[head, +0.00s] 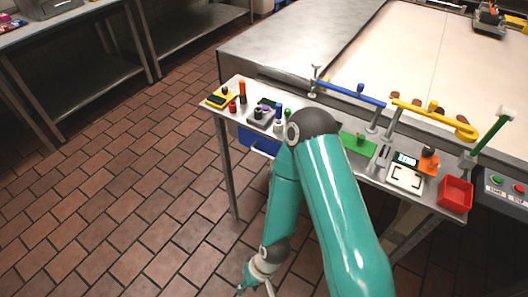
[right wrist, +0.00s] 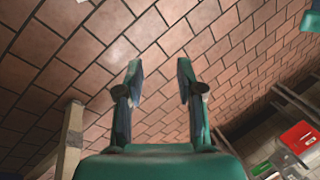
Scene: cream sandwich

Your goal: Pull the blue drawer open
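The blue drawer (head: 258,141) is under the left part of the metal side table, in the head view. Only part of its front shows, because my teal right arm covers the area to its right. I cannot tell from this view how far it is open. My right gripper (head: 256,287) hangs low at the bottom edge of the head view, over the tiled floor, well apart from the drawer. In the right wrist view my right gripper (right wrist: 158,76) is open and empty, with only floor between its fingers. My left gripper is in neither view.
The side table (head: 222,122) carries small tools, a green block (head: 357,143) and a red tray (head: 456,194). Blue and yellow levers stand along its back. A conveyor (head: 420,55) lies behind. The tiled floor to the left is clear up to a steel shelf (head: 190,32).

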